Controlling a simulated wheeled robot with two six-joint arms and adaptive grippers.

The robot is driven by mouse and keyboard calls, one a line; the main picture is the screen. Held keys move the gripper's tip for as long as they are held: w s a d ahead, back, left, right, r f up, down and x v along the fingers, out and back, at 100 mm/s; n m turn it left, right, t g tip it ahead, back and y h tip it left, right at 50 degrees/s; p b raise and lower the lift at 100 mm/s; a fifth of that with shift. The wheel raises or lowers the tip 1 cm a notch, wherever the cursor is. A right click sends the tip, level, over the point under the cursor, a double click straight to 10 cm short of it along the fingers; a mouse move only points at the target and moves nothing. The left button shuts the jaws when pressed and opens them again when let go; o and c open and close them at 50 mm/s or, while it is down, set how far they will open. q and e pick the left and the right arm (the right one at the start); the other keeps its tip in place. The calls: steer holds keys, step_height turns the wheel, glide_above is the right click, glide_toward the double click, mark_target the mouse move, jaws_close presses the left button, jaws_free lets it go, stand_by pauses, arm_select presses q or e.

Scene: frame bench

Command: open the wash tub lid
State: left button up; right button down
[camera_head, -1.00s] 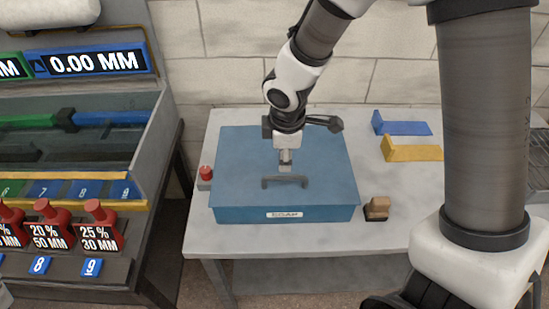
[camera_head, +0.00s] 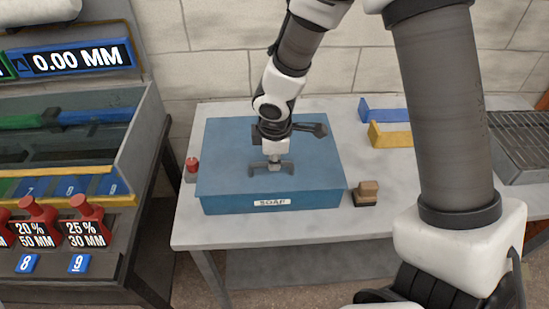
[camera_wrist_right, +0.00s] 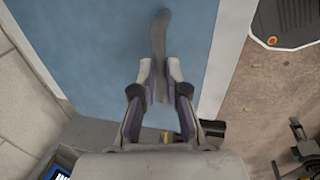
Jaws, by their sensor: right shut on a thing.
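The wash tub is a blue box (camera_head: 225,203) with a "SOAP" label on its front, standing on the grey table. Its flat blue lid (camera_head: 225,140) is on and looks shut. A dark grey bar handle (camera_head: 288,168) sits on the lid near the front. My right gripper (camera_head: 273,166) is over the lid, shut on the handle. In the right wrist view the two fingers (camera_wrist_right: 159,80) pinch the handle (camera_wrist_right: 160,35) from both sides. The gripper hides the handle's middle in the head view. My left gripper is not in view.
A red button (camera_head: 192,165) stands left of the tub. A brown block (camera_head: 367,193) is at its front right. Blue (camera_head: 385,113) and yellow (camera_head: 390,137) angled pieces lie behind right. A bench with red stamps (camera_head: 85,220) is at left.

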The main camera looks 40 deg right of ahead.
steer(key=shift+w+r+p, duration=0.1)
steer(key=shift+r+p, duration=0.3)
steer(key=shift+p, duration=0.3)
steer(key=c, duration=1.3)
jaws_free()
steer(key=shift+o, duration=0.6)
steer(key=shift+f, duration=0.1)
steer(key=shift+w+d+f, duration=0.1)
steer(key=shift+w, duration=0.05)
steer(key=v, duration=1.2)
steer(key=shift+w, duration=0.15)
